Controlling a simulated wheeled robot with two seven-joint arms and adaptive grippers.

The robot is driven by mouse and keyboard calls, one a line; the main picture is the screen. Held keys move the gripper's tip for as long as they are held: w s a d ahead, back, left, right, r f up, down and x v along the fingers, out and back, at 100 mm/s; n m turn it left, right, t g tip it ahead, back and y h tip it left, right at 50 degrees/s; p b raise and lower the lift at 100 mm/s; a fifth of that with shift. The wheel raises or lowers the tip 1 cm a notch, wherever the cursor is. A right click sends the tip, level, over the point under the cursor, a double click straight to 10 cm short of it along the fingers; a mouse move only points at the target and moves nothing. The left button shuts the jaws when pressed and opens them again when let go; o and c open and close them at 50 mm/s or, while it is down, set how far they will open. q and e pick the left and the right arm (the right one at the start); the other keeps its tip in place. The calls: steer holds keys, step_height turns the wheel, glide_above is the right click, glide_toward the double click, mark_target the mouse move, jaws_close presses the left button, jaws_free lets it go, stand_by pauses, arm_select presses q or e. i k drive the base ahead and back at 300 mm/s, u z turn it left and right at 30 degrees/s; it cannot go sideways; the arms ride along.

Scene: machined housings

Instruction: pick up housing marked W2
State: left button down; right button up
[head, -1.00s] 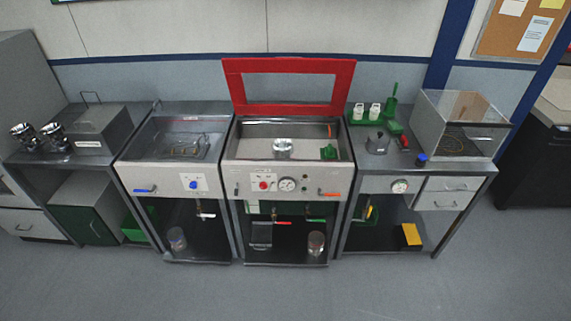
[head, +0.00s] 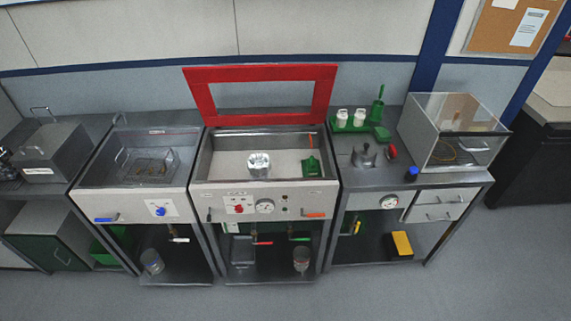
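A shiny metal part (head: 259,164), perhaps a housing, sits in the open basin of the middle station (head: 226,140). Another shiny metal part (head: 5,165) is cut off by the left picture edge, beside a grey box. A squat grey metal part (head: 364,156) stands on the right bench top. No W2 mark is readable on any of them, so I cannot tell which is the housing marked W2. Neither of my grippers is in view.
A red-framed lid (head: 262,72) stands raised behind the middle basin. A left basin (head: 150,166) holds a wire rack. A clear-sided box (head: 457,135) and a green holder (head: 352,124) with white pieces stand on the right bench. The floor (head: 400,295) in front is clear.

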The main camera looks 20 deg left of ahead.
mark_target(259, 165)
steer(key=i, duration=0.7)
steer(key=u, duration=0.9)
steer(key=i, duration=0.6)
steer(key=u, duration=0.6)
